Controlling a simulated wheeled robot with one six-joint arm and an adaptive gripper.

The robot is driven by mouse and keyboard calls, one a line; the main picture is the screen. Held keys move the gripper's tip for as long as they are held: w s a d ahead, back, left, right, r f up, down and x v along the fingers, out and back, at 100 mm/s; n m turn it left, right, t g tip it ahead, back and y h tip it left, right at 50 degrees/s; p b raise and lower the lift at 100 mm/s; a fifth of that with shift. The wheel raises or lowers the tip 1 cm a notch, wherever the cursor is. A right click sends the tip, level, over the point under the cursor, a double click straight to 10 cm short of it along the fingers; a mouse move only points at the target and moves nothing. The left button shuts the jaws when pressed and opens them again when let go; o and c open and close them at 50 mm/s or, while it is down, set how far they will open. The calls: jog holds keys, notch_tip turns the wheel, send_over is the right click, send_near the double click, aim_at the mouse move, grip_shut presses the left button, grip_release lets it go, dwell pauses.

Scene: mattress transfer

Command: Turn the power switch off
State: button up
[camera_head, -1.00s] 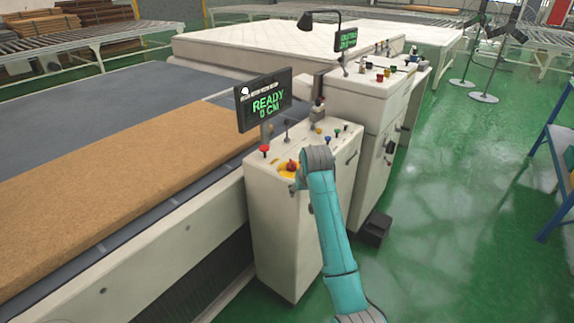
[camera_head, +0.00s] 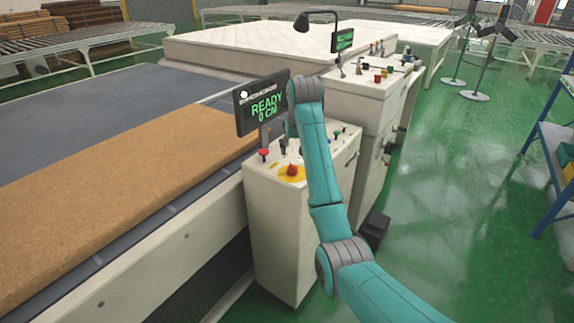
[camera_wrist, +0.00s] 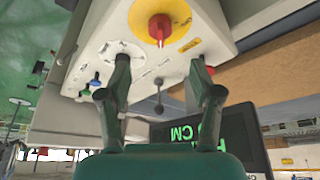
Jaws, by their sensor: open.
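The near control console (camera_head: 262,195) is a cream cabinet with several controls on its top. A red emergency-style button on a yellow disc (camera_head: 291,172) sits near its front edge and shows in the wrist view (camera_wrist: 160,27). A small round-knobbed lever (camera_wrist: 158,108) stands in front of my gripper (camera_wrist: 161,66), seen between its fingers. My gripper is open and empty, over the console's top. My left-hand finger in the wrist view partly covers a white round plate (camera_wrist: 112,48). I cannot tell which control is the power switch. In the head view my arm hides the gripper.
A display reading READY 0 CM (camera_head: 262,103) stands at the console's back left. A second console (camera_head: 350,98) with a lamp and screen is behind. A brown board (camera_head: 110,190) lies on the conveyor at left. The green floor (camera_head: 440,190) at right is open.

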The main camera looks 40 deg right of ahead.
aim_at(292, 165)
jog(key=x, duration=1)
jog(key=shift+f, duration=0.35)
jog(key=c, duration=1.1)
